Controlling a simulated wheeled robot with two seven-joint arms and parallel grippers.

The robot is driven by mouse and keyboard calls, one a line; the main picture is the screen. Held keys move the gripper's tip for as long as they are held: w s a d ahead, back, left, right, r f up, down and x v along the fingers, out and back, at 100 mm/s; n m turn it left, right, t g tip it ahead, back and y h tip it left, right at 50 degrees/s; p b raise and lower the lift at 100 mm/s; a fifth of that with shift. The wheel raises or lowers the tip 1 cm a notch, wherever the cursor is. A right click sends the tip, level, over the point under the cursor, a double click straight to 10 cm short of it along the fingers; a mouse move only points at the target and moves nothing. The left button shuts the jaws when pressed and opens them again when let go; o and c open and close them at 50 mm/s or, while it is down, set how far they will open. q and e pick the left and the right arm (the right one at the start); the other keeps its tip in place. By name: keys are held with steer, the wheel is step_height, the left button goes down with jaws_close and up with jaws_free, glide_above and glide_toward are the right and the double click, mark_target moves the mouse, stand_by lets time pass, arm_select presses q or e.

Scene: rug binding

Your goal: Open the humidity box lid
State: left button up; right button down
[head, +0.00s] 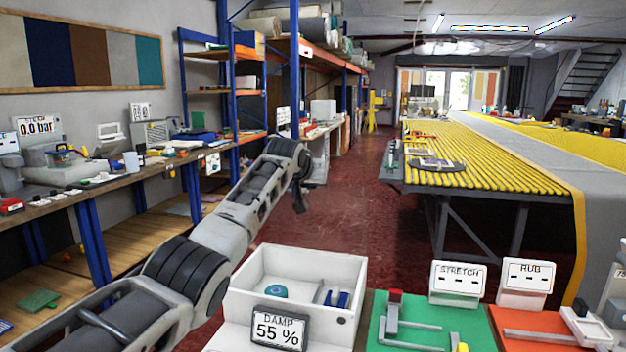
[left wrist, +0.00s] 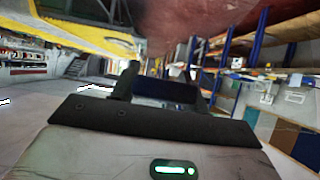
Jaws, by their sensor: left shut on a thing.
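The white humidity box (head: 343,285) stands at the bottom middle of the head view, with a display reading DAMP 55 % (head: 278,329) on its front. Its top is open to view, and I see no lid on it. Inside are a teal round thing (head: 275,291) and a blue piece (head: 337,299). My left gripper (head: 299,201) hangs beyond and above the box, at the end of my raised arm. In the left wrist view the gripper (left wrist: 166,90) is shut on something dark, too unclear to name. My right gripper is out of view.
Right of the box lie a green mat (head: 420,325) with a STRETCH sign (head: 457,282) and an orange mat (head: 548,325) with a RUB sign (head: 525,276). A cluttered bench (head: 60,210) runs along the left. The red floor (head: 350,205) beyond is clear.

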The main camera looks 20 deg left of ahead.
arm_select(q)
steer(key=shift+d+f+g, duration=0.1)
steer(key=shift+f+g, duration=0.2)
steer(key=shift+f, duration=0.45)
steer(key=o, duration=1.4)
steer(key=shift+s+r, duration=0.1)
steer(key=b+v, duration=0.3)
steer(key=v, duration=1.3)
steer(key=shift+r+b, duration=0.3)
